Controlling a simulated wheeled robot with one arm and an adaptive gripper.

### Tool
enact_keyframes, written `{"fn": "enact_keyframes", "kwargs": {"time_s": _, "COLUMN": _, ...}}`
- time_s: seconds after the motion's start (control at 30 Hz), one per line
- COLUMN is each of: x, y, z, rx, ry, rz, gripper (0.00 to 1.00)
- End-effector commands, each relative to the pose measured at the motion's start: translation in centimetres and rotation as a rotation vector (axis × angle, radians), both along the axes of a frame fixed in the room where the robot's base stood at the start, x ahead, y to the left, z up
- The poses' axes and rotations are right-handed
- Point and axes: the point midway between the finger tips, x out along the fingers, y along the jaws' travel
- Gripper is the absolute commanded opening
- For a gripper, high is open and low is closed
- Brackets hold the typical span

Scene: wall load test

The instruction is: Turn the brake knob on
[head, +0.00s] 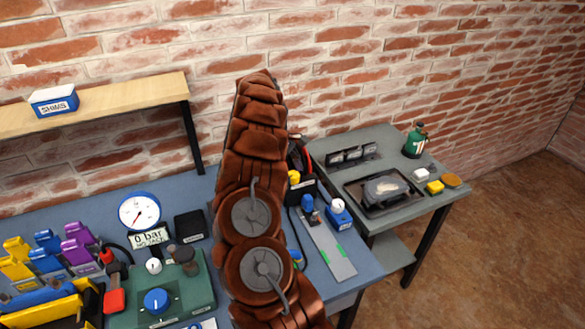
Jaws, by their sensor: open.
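A green box (192,295) sits on the blue-grey bench at the lower left. It carries a large blue knob (156,301) with a white mark, a small white knob (153,266) and a dark knob (187,260). Another white knob (338,205) tops a small blue block (339,219) right of my arm. No brake label is readable, so I cannot tell which knob is the brake. My reddish-brown arm stands across the middle and hides part of the bench. I do not make out my gripper's fingers.
A grey side table (405,213) stands right. A shelf (115,100) juts from the brick wall.

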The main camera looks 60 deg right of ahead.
Motion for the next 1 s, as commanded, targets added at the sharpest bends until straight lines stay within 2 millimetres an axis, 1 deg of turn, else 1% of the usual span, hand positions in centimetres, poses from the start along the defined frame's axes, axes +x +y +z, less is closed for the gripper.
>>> {"fn": "enact_keyframes", "kwargs": {"time_s": 0.03, "x": 0.0, "y": 0.1, "z": 0.4, "rx": 0.003, "ry": 0.0, "rz": 0.027, "gripper": 0.67}}
{"fn": "enact_keyframes", "kwargs": {"time_s": 0.47, "x": 0.0, "y": 0.2, "z": 0.1, "rx": 0.002, "ry": 0.002, "rz": 0.175, "gripper": 0.67}}
{"fn": "enact_keyframes", "kwargs": {"time_s": 0.77, "x": 1.0, "y": 0.3, "z": 2.3, "rx": 0.001, "ry": 0.002, "rz": 0.171, "gripper": 0.67}}
{"fn": "enact_keyframes", "kwargs": {"time_s": 1.0, "x": 2.0, "y": 0.5, "z": 4.7, "rx": 0.001, "ry": 0.0, "rz": 0.17, "gripper": 0.67}}
